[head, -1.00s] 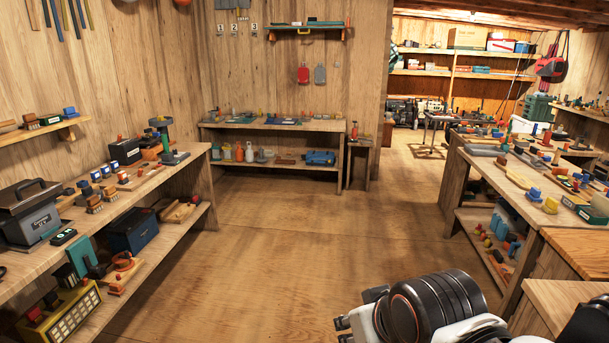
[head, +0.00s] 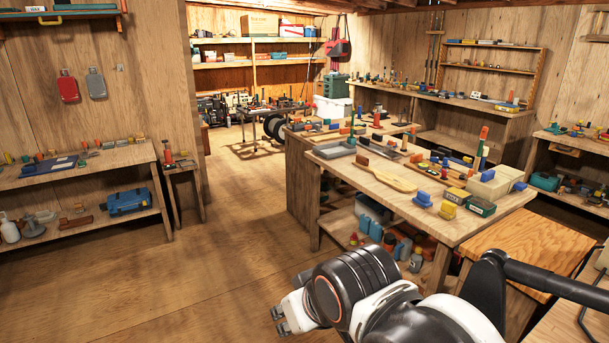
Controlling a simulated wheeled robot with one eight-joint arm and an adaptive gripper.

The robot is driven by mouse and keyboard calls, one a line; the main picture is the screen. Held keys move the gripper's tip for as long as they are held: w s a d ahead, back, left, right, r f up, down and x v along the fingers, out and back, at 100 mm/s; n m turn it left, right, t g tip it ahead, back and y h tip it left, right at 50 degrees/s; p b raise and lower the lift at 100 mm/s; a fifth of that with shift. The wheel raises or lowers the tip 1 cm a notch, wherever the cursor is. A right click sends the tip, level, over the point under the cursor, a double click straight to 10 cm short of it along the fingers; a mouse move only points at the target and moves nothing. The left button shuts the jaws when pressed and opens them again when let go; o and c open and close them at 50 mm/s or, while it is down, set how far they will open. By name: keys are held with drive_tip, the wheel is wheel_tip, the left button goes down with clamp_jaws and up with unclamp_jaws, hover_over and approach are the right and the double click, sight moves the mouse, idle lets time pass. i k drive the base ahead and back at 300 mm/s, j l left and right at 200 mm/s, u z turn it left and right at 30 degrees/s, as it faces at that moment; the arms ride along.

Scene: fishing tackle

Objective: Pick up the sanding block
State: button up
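I cannot tell which of the small items in the head view is the sanding block; several small blocks and boxes lie on the benches. The central workbench (head: 345,190) holds blue and yellow block-shaped items (head: 455,202) near its front edge, with a flat wooden paddle-shaped board (head: 388,176) to their left. My gripper (head: 280,320) is at the bottom of the view, over the floor and in front of the central bench, apart from all items. Its fingertips are small and partly turned away, so its opening is unclear.
A wooden stool-like top (head: 525,255) stands at the right, close to my arm. A left bench (head: 85,170) carries small items, with a blue toolbox (head: 129,201) on its lower shelf. The floor (head: 215,265) between the benches is clear.

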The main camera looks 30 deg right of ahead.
sight(422, 199)
drive_tip(key=i+l+z, duration=0.15)
drive_tip(key=i+z, duration=0.2)
drive_tip(key=i, duration=0.2)
drive_tip(key=i+z, duration=0.35)
drive_tip(key=i, duration=0.15)
drive_tip(key=i+j+z, duration=0.15)
drive_tip(key=i+z, duration=0.2)
drive_tip(key=i, duration=0.2)
drive_tip(key=i+j+z, duration=0.35)
drive_tip(key=i, duration=0.15)
drive_tip(key=l, duration=0.1)
